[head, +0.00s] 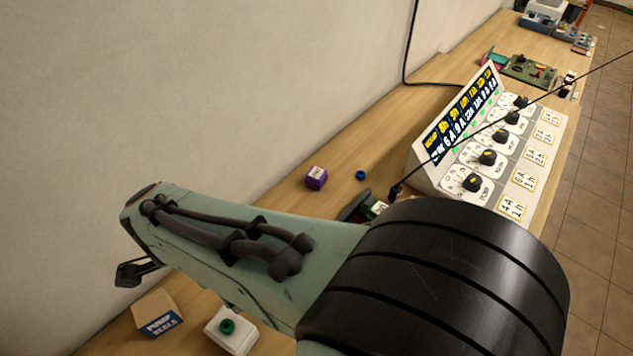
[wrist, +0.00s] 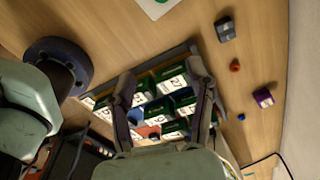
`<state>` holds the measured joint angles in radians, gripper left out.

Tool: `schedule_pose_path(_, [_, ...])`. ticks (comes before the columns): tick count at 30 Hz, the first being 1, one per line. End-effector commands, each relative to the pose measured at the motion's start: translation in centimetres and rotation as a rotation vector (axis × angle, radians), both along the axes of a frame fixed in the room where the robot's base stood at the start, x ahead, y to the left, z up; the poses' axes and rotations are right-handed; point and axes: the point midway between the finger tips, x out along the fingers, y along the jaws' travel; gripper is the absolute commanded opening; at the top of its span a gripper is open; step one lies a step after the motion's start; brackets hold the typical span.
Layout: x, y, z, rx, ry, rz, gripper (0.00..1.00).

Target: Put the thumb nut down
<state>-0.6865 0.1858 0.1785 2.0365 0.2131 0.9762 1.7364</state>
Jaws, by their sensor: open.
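My gripper (wrist: 161,76) is open in the wrist view, its two fingers spread above a dark-edged tray (wrist: 178,52) of green boxes with white numbered labels. A blue piece (wrist: 134,116) and a red-orange piece (wrist: 150,131) show among the boxes between the fingers; neither is visibly gripped. Small round knob-like pieces lie on the bench: a red-orange one (wrist: 235,67) and a blue one (wrist: 241,117), which also shows in the head view (head: 360,175). I cannot tell which piece is the thumb nut. My arm hides the gripper and most of the tray in the head view.
A purple box (head: 316,179) and a dark box (wrist: 225,28) stand near the tray. A sloped panel with black knobs (head: 490,150) stands at right. A labelled carton (head: 158,314) and a white block with a green ring (head: 227,326) are at lower left. Bare wood lies beside the wall.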

Motion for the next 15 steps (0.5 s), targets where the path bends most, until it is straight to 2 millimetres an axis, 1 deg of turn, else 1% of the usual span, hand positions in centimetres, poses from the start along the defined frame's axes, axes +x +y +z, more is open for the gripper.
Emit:
schedule_pose_path(1, [0.3,-2.9,1.2,0.007,0.011,0.074,0.53])
schedule_pose_path(2, [0.3,-4.7,1.8,0.013,0.021,0.144,0.53])
schedule_pose_path(3, [-0.1,-7.2,2.5,0.022,0.038,0.244,0.53])
schedule_pose_path(5, [-1.1,-10.6,3.3,0.041,0.06,0.401,0.53])
schedule_pose_path(6, [-2.1,-12.5,3.7,0.055,0.07,0.506,0.53])
schedule_pose_path(7, [-2.8,-13.8,3.8,0.066,0.076,0.582,0.53])
schedule_pose_path(9, [-4.8,-16.1,4.0,0.093,0.08,0.748,0.53])
schedule_pose_path(10, [-5.6,-16.9,4.0,0.103,0.08,0.813,0.53])
schedule_pose_path(12, [-7.2,-18.1,3.9,0.122,0.072,0.942,0.53])
schedule_pose_path(15, [-8.8,-18.9,3.7,0.138,0.06,1.074,0.53])
